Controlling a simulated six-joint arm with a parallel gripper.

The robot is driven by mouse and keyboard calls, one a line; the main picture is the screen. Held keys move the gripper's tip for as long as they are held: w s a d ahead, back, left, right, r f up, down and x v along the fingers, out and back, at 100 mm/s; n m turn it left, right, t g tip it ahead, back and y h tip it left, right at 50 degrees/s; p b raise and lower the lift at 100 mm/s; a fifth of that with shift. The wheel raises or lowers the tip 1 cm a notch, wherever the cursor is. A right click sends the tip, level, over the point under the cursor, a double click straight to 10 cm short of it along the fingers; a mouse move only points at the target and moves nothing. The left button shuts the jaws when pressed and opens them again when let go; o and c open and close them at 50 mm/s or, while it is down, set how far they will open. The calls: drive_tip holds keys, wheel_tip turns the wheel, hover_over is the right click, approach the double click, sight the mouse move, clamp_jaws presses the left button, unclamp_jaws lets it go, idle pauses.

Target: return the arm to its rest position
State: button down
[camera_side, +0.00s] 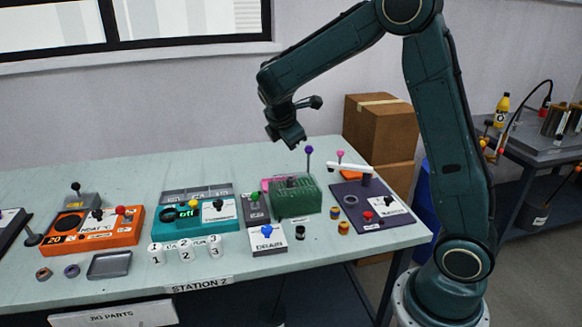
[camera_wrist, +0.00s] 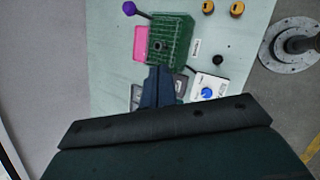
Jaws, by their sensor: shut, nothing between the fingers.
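My gripper (camera_side: 289,142) hangs in the air above the back part of the table, pointing down, shut and empty. In the wrist view its closed fingers (camera_wrist: 158,72) point toward a green ribbed block. The green block (camera_side: 293,198) stands on the table below and to the right of my gripper; it also shows in the wrist view (camera_wrist: 178,38). My gripper is clear of the block and of everything on the table. The upper arm is raised and bent over the table.
The table (camera_side: 330,285) carries an orange unit (camera_side: 93,229), a teal unit (camera_side: 190,222), white numbered cups (camera_side: 186,249), a blue-knobbed drain box (camera_side: 267,240) and a dark purple panel (camera_side: 371,208). A purple-topped stick (camera_side: 309,150) rises near the block. Cardboard boxes (camera_side: 381,137) stand behind. The air around my gripper is free.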

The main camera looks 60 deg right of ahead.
drive_tip(key=s+a+r+m+t+y, duration=0.2)
drive_tip(key=s+a+r+m+y, duration=0.2)
drive_tip(key=s+a+r+m, duration=0.55)
drive_tip(key=s+a+f+m+y, duration=0.1)
drive_tip(key=s+a, duration=0.3)
drive_tip(key=s, duration=0.4)
drive_tip(key=s+a+m+t+y, duration=0.1)
drive_tip(key=s+a+m+y, duration=0.1)
drive_tip(key=s, duration=0.6)
drive_tip(key=shift+a+f+t, duration=0.3)
drive_tip(key=shift+a+f, duration=0.1)
drive_tip(key=shift+a, duration=0.5)
